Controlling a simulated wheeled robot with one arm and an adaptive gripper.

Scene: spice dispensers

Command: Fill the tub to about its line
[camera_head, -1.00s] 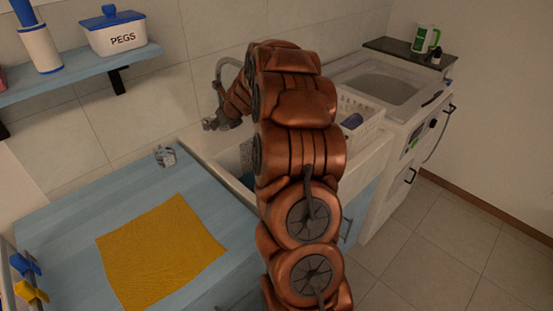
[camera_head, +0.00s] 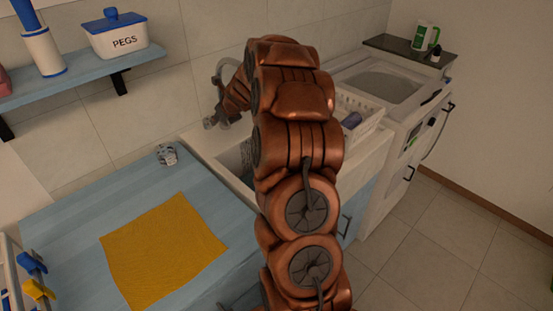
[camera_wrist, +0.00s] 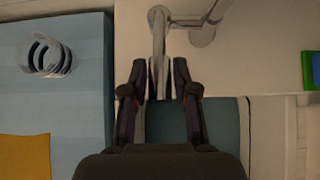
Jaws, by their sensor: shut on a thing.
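My gripper (camera_wrist: 160,78) is shut on the metal tap lever (camera_wrist: 159,50), which runs between its fingers below the tap's round base. In the head view my gripper (camera_head: 216,119) is at the tap (camera_head: 222,72), by the wall behind the sink (camera_head: 212,144). A dull teal surface (camera_wrist: 222,122) shows below the fingers in the wrist view; it seems to be the tub in the sink, partly covered by my gripper. Its line and water level cannot be made out. In the head view my arm hides most of the sink.
A blue counter (camera_head: 70,213) left of the sink holds a mustard cloth (camera_head: 163,250) and a small grey ribbed object (camera_head: 166,154). A shelf (camera_head: 80,80) with a PEGS box (camera_head: 118,36) hangs above. A white rack (camera_head: 360,108) and a washing machine (camera_head: 415,130) stand right.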

